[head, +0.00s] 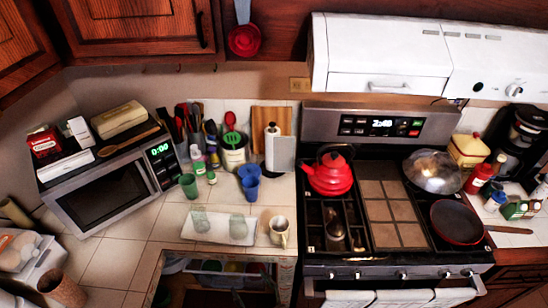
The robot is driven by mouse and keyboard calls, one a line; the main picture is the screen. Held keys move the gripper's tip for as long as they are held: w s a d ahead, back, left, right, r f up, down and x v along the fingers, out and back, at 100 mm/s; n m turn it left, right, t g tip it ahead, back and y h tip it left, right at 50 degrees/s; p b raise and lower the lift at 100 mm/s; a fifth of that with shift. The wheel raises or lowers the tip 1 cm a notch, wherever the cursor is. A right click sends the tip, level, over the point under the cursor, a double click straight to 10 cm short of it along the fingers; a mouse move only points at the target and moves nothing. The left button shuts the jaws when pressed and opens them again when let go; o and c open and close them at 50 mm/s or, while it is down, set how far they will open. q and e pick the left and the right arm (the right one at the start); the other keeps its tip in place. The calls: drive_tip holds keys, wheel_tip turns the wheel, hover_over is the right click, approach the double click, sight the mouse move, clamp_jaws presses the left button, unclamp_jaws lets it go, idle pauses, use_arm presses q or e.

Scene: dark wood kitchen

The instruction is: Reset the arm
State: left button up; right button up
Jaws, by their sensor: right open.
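I cannot make out either of my grippers or arms in the head view. No gripper is seen touching or holding anything. The stove (386,262) and the tiled counter (115,262) are in view with their things standing on them.
A red kettle (330,176), a metal lid (434,171) and a dark red pan (457,222) sit on the stove. A microwave (108,197), blue cups (249,187), a white tray (188,229) and a mug (279,232) stand on the counter. A compartment (205,267) below is open.

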drive_tip(key=w+d+f+m+g+h, duration=0.1)
drive_tip(key=w+d+f+m+h, duration=0.1)
drive_tip(key=d+f+m, duration=0.55)
drive_tip(key=w+d+f+m+g+h, duration=0.15)
drive_tip(key=d+f+m, duration=0.25)
drive_tip(key=f, duration=0.7)
drive_tip(key=s+d+f+m+g+h, duration=0.25)
drive_tip(key=s+d+f+m, duration=0.25)
drive_tip(key=d+f+m, duration=0.5)
drive_tip(key=s+d+f+m+g+h, duration=0.1)
drive_tip(key=s+d+f+m+h, duration=0.3)
drive_tip(key=d+f, duration=0.8)
use_arm(q)
drive_tip(key=shift+f+b, duration=0.35)
drive_tip(key=shift+b, duration=0.05)
use_arm(e)
drive_tip(key=s+d+f+m+g, duration=0.2)
drive_tip(key=s+f+m, duration=0.3)
drive_tip(key=s, duration=0.5)
drive_tip(key=s+d+f+m+g, duration=0.2)
drive_tip(key=s+f+m, duration=0.3)
drive_tip(key=s, duration=0.6)
drive_tip(key=s+d+f+m+g, duration=0.3)
drive_tip(key=s+f+m, duration=0.3)
drive_tip(key=s, duration=0.5)
wheel_tip(320, 180, down, 2)
drive_tip(key=shift+d+f, duration=0.25)
drive_tip(key=shift+d, duration=0.3)
